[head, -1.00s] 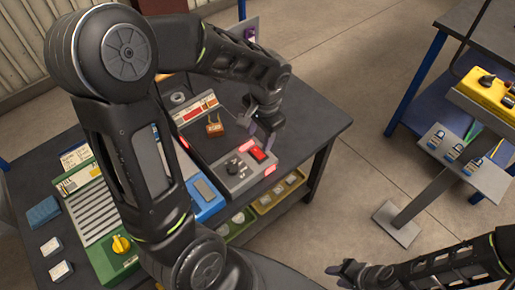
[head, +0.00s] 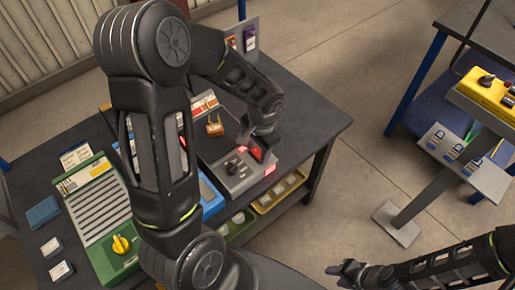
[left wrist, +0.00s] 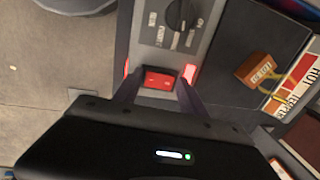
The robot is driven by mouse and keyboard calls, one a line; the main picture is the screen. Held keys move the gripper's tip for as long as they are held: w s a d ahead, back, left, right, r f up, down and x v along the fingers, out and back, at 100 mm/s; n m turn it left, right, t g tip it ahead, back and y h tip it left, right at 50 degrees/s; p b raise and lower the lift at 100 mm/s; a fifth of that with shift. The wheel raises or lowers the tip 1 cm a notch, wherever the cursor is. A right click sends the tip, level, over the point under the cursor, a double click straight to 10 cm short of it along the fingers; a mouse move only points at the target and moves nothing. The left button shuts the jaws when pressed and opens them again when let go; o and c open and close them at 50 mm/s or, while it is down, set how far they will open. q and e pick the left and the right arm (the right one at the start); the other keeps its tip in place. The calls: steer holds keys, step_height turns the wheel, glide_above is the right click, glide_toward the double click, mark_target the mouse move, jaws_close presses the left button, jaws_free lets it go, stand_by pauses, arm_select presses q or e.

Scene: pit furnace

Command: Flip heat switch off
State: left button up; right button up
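The heat switch, a red rocker (head: 257,153), sits on a grey control box (head: 232,180) on the dark bench. It also shows in the left wrist view (left wrist: 158,80), between two glowing red patches. A black knob (left wrist: 183,14) is on the same box. My left gripper (head: 260,148) is right over the switch and partly covers it in the head view. In the left wrist view its two fingers (left wrist: 158,92) are apart, one on each side of the switch, with nothing held. Contact cannot be told. My right gripper (head: 345,273) is at the lower right, away from the bench; its opening is unclear.
A brown padlock-like block (head: 214,129) lies close to the control box. Yellow bins (head: 278,191) sit below the edge.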

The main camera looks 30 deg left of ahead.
arm_select(q)
jaws_close()
steer(key=h+p, duration=0.1)
steer(key=p, duration=0.2)
steer(key=shift+a+r+g, duration=0.25)
steer(key=shift+r+g, duration=0.05)
steer(key=shift+r, duration=0.05)
steer(key=shift+a+f+h+p, duration=0.1)
steer(key=shift+h+p, duration=0.4)
steer(key=shift+p, duration=0.15)
steer(key=shift+w+f+h+p, duration=0.1)
steer(key=shift+f+h+p, duration=0.15)
steer(key=shift+h, duration=0.25)
steer(key=shift+o, duration=0.2)
jaws_free()
